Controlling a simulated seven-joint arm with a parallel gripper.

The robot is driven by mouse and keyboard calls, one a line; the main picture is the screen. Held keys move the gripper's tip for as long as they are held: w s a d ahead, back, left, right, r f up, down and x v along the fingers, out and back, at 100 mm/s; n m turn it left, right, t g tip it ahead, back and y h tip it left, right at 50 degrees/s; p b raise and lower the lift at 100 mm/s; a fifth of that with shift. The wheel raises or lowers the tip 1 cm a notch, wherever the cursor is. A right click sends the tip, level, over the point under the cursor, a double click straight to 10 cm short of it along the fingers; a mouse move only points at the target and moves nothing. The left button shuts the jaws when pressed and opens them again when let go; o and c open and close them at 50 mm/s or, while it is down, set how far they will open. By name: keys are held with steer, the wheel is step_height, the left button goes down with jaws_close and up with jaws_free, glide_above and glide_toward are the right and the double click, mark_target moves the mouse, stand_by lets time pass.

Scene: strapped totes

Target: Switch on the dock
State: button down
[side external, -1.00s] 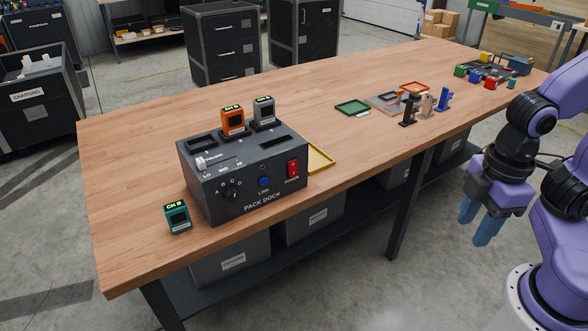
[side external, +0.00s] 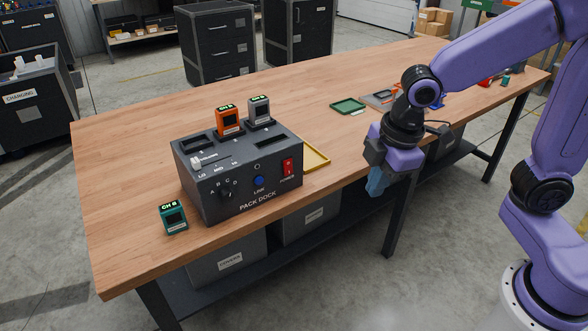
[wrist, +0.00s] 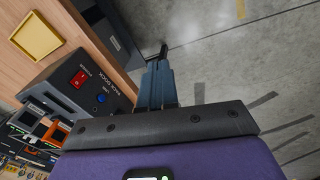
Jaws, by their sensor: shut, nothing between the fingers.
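The pack dock (side external: 240,180) is a dark grey box on the wooden table. On its front are a red power switch (side external: 288,167), a blue link button (side external: 258,181) and a black A-to-D knob (side external: 225,193); a volume slider (side external: 197,163) is on top. An orange pack (side external: 228,121) and a grey pack (side external: 260,110) stand in its top slots. The wrist view also shows the red switch (wrist: 79,79) and blue button (wrist: 101,98). My gripper (side external: 376,186) is shut and empty, in front of the table edge, right of the dock and apart from it.
Grey bins (side external: 228,258) sit on the shelf below. The table's left part is clear.

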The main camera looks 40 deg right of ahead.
mark_target(288, 167)
steer(key=w+a+f+n+t, duration=0.1)
steer(key=w+a+n, duration=0.1)
steer(key=w, duration=1.4)
steer(key=shift+w+f+n+t+h, duration=0.2)
steer(key=shift+w+n+t+h, duration=0.1)
steer(key=shift+n+t, duration=0.15)
steer(key=shift+f, duration=0.1)
steer(key=w+f, duration=0.7)
steer(key=f, duration=0.2)
steer(key=shift+f, duration=0.4)
steer(key=shift+w, duration=0.2)
